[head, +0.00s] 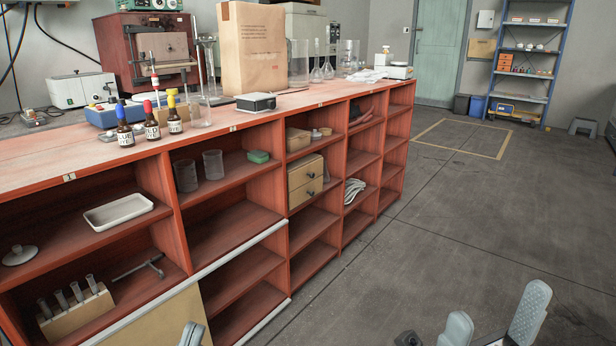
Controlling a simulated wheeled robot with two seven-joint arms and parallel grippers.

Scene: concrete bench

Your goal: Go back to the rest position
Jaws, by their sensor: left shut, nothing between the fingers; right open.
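My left gripper (191,334) shows only as a small grey tip at the bottom edge, in front of the lower shelves. It is shut, with nothing seen in it. My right gripper (492,325) is at the bottom right, over the grey floor. Its two pale fingers stand apart, and nothing shows between them. Most of both arms is out of the picture.
The red bench (35,165) with open shelves runs along the left. On top stand dropper bottles (152,122), a paper bag (254,50) and glassware. A pale board (165,318) leans by the lower shelves. The floor (440,220) to the right is clear.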

